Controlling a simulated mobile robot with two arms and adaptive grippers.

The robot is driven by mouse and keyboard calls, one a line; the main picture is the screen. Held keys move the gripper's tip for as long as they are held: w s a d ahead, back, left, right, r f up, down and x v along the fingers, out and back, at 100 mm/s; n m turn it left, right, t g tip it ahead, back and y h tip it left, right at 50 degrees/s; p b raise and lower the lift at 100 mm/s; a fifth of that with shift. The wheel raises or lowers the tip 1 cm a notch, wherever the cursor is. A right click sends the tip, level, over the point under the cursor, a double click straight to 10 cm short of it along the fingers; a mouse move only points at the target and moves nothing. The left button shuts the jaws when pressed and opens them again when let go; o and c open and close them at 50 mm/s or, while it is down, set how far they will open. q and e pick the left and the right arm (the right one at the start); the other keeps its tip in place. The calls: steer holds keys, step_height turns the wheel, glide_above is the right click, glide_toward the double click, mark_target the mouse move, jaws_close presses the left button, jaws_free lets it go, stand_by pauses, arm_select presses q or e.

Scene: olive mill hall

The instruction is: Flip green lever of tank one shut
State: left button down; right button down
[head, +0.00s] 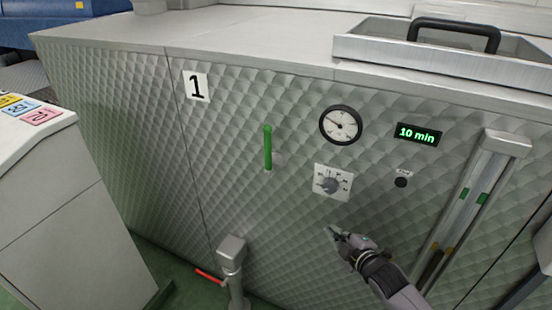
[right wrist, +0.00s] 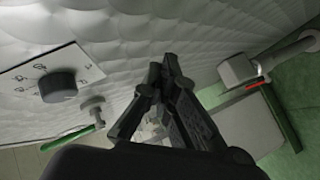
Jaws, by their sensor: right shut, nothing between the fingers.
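The green lever (head: 267,148) is on the quilted metal front of tank one, under and right of the number 1 label (head: 196,87). It points upright from a small pivot at its lower end. It also shows in the right wrist view (right wrist: 68,138), at the lower left. My right gripper (head: 333,232) is shut and empty, below and right of the lever, below the dial knob. In the right wrist view its closed fingers (right wrist: 163,66) stand apart from the lever. My left gripper is in neither view.
A dial knob (head: 330,185), a round gauge (head: 341,125) and a 10 min display (head: 417,134) are right of the lever. A pipe valve with a red handle (head: 209,274) stands low in front. A console (head: 50,190) stands at the left. The panel around the lever is clear.

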steer(key=s+a+r+n+y, duration=0.1)
steer(key=a+r+n, duration=0.2)
steer(key=r, duration=0.4)
steer(key=s+a+r+n+t+y+b, duration=0.1)
steer(key=a+r+n+y, duration=0.1)
steer(key=r, duration=0.5)
steer(key=s+a+r+n+y, duration=0.1)
steer(key=a+r+n+y, duration=0.1)
steer(key=r, duration=0.5)
steer(key=shift+s+a+r+n+t, duration=0.25)
steer(key=shift+a+r+n+t, duration=0.1)
steer(key=shift+a+n, duration=0.55)
steer(key=shift+w+a, duration=0.1)
steer(key=p, duration=0.3)
glide_toward(270, 148)
steer(key=x, duration=0.6)
steer(key=shift+w+a, duration=0.35)
steer(key=shift+w, duration=0.15)
